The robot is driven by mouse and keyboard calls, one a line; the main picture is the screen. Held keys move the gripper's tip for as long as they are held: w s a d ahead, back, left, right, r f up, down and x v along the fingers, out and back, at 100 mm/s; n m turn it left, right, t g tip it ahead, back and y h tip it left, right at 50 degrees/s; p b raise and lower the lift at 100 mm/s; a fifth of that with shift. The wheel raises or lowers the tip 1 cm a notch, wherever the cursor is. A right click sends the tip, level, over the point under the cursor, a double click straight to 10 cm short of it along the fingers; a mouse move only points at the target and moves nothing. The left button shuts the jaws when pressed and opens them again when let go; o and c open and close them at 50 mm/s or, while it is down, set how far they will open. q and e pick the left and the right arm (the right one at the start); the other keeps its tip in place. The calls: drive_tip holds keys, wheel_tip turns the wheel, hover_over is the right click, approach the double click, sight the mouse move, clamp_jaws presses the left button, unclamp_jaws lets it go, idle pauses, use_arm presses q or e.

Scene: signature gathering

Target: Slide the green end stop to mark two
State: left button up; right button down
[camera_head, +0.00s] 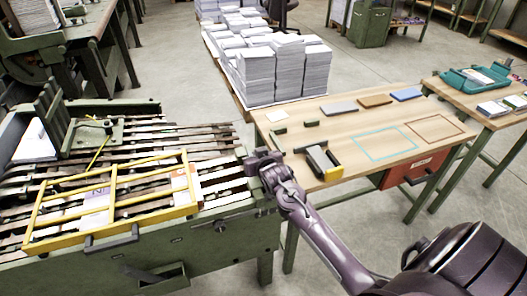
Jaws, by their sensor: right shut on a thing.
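My right gripper (252,162) is at the right end of the green gathering machine (190,240), its arm coming in from the lower right. It is shut on a small green piece (241,152) at the machine's edge, which looks like the green end stop. The gripper covers most of this piece, so its exact position is hard to see. I cannot make out any numbered marks, including mark two, at this size. My left gripper is not in view.
A yellow guard frame (115,205) lies over the machine's slatted bed. A wooden table (350,185) on the right holds a yellow-and-black tool (324,162), small green blocks (280,129) and outlined areas. Paper stacks (275,75) stand on a pallet behind.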

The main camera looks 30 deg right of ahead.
drive_tip(key=shift+a, duration=0.2)
drive_tip(key=c, duration=1.2)
unclamp_jaws()
drive_tip(key=shift+a, duration=0.15)
drive_tip(key=shift+c, duration=0.2)
drive_tip(key=shift+s+r, duration=0.15)
drive_tip(key=shift+s, duration=0.25)
drive_tip(key=v, duration=0.7)
drive_tip(key=shift+w, duration=0.1)
